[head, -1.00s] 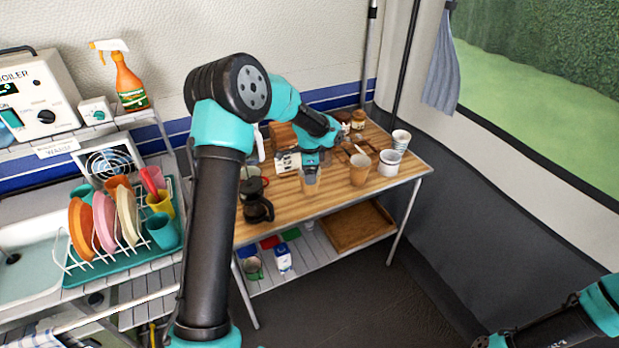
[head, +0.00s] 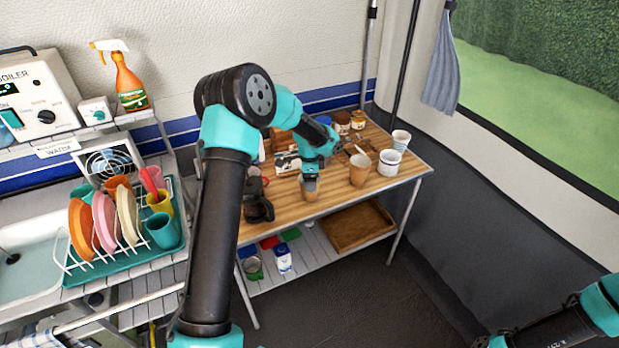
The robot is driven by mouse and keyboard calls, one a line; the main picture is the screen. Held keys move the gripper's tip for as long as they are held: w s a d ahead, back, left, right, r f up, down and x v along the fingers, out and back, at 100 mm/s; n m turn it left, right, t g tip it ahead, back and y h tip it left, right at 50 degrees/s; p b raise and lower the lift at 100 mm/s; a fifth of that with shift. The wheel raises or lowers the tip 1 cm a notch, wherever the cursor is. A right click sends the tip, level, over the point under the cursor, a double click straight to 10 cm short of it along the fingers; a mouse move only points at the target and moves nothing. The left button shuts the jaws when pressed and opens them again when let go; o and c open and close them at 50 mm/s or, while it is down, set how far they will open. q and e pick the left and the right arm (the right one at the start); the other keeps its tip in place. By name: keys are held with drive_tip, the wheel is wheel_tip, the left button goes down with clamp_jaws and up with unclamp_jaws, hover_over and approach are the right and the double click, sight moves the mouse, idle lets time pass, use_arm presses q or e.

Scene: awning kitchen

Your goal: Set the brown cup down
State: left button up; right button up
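A small brown cup (head: 309,190) is upright at the front edge of the wooden table (head: 285,208). My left gripper (head: 310,178) points down over it, shut on its upper part. The fingertips are small and partly hidden by the cup and my wrist. I cannot tell whether the cup's base touches the table. A second brown cup (head: 359,170) stands to the right, apart from the gripper, with a stick leaning out of it. My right arm shows only at the bottom right corner; its gripper is out of the frame.
A white pot (head: 389,163) and a white cup (head: 401,140) stand at the table's right. A dark coffee maker (head: 258,200) stands close left. Jars (head: 357,120) and boxes are at the back. A dish rack (head: 120,225) is far left. The front strip between the two brown cups is clear.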

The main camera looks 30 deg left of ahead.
use_arm(q)
drive_tip(key=o, duration=0.9)
wheel_tip(320, 180, up, 12)
drive_tip(key=shift+r, duration=0.15)
idle(0.3)
